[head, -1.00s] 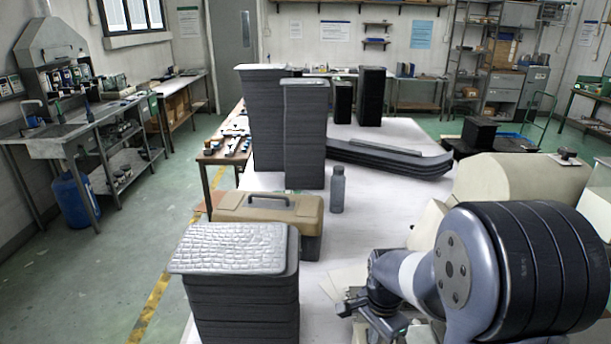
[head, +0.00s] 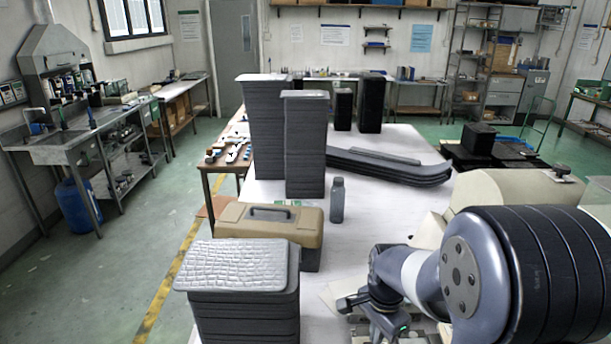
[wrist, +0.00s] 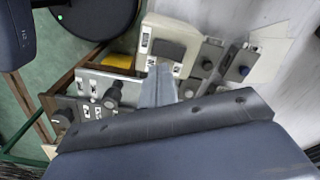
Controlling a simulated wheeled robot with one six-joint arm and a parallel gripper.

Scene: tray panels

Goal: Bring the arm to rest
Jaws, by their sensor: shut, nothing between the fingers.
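My arm comes in at the lower right of the head view, folded low over the right side of the white table (head: 385,150). Its dark wrist parts are near the bottom edge, where the fingers cannot be made out clearly. In the wrist view, my gripper (wrist: 158,85) shows as grey fingers close together, shut and empty. They point toward a cluster of small panels and boxes with dark knobs. The dark blue-grey body of my arm fills the lower part of that view.
A grey stack with a quilted top (head: 238,265), a tan toolbox (head: 270,225), a grey bottle (head: 338,200) and tall dark stacks (head: 305,145) stand on the table. Curved dark panels (head: 390,167) lie farther back. A cream rounded housing (head: 515,195) is at the right.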

